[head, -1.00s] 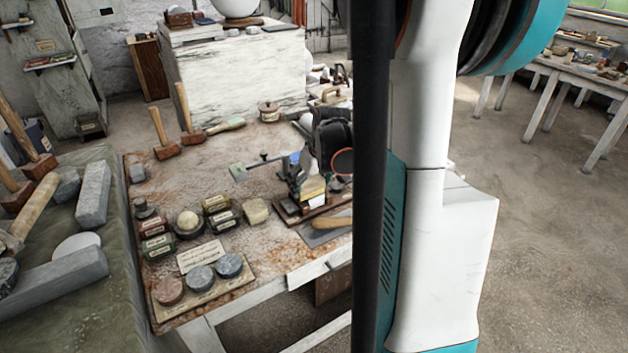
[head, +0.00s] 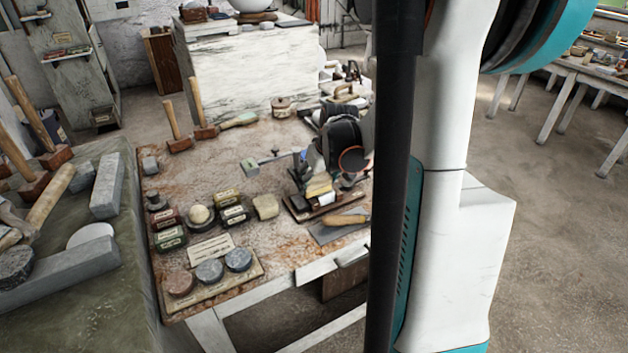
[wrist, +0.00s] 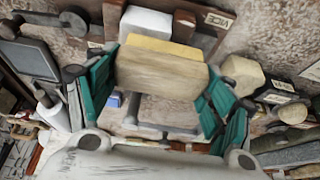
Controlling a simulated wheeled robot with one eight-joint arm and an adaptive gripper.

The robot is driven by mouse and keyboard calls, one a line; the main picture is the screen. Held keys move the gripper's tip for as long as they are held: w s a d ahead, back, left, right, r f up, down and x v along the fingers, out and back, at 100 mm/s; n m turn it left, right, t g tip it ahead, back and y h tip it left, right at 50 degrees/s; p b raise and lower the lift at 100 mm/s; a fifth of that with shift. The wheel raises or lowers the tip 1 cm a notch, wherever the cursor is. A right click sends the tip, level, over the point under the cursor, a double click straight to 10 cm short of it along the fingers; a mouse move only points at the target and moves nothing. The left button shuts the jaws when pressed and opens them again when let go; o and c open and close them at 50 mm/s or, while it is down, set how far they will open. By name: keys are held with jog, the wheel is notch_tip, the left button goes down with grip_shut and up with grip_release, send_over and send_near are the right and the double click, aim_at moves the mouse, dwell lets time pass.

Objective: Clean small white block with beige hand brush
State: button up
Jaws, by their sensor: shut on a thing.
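My gripper (wrist: 160,90) is shut on the beige hand brush (wrist: 160,72), a pale wooden block with yellow bristles along its far side. The teal fingers clasp its two ends. In the head view the brush (head: 319,185) is partly hidden by my gripper, above the vice on the table. The small white block (wrist: 146,22) sits in the dark wooden vice (wrist: 185,22), just beyond the bristles in the wrist view. It is partly covered, and I cannot tell whether the bristles touch it.
On the worktable (head: 215,165), a beige stone (head: 266,206), several tins and a board of round samples (head: 210,270) stand left of the vice. A wooden-handled tool (head: 345,220) lies in front. Mallets (head: 180,135) stand at the back.

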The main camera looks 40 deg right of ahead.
aim_at(327, 175)
jog(key=shift+s+d+r, duration=0.15)
jog(key=shift+d+r, duration=0.3)
jog(key=shift+d, duration=0.2)
jog(key=shift+f+b, duration=0.4)
jog(key=shift+f, duration=0.4)
jog(key=shift+d+r, duration=0.1)
jog(key=shift+s+d, duration=0.15)
jog(key=shift+d, duration=0.25)
jog(key=shift+s+d, duration=0.1)
jog(key=shift+d, duration=0.5)
jog(key=shift+a, duration=0.15)
jog(key=shift+w+a, duration=0.25)
jog(key=shift+a, duration=0.8)
jog(key=shift+w+a, duration=0.25)
jog(key=shift+a, duration=0.75)
